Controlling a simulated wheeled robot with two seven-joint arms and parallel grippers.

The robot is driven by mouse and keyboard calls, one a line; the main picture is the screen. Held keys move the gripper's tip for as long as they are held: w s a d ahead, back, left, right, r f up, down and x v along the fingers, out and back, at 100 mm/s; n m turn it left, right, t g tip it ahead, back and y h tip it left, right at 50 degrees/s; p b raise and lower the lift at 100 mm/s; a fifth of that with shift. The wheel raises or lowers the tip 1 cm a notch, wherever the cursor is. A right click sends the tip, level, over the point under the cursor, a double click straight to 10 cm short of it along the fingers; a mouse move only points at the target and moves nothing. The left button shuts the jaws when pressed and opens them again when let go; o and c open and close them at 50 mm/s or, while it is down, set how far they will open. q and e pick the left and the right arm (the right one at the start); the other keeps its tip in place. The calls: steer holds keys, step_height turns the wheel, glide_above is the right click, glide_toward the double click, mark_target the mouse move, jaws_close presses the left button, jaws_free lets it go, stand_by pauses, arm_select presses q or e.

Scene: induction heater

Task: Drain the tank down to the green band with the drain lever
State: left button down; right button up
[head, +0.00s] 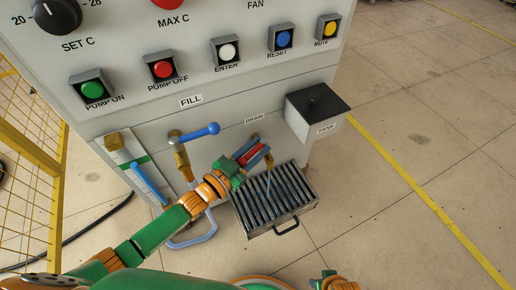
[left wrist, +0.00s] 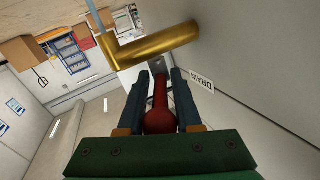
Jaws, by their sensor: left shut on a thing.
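My left gripper (head: 262,152) is shut on the red drain lever (head: 249,155), beside the DRAIN label (head: 255,119). The lever's red grip (left wrist: 160,108) shows between the fingers in the left wrist view. A brass drain spout (left wrist: 150,45) is beyond the fingers, with a thin blue stream (left wrist: 94,14) at its mouth. In the head view the stream falls toward the grate. The level gauge (head: 116,155) at left has a green band (head: 140,161). Its blue column (head: 150,184) appears to end near the band's lower edge. My right gripper is barely visible at the bottom edge.
The slatted drain grate (head: 248,218) stands on the floor under the spout. A blue-handled fill valve (head: 200,132) and hose (head: 196,240) are left of my gripper. The dark-topped tank box (head: 318,100) is at right. A yellow fence (head: 30,150) borders the left; floor at right is clear.

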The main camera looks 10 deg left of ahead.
arm_select(q)
steer(key=c, duration=0.8)
jaws_free()
steer(key=shift+c, duration=0.2)
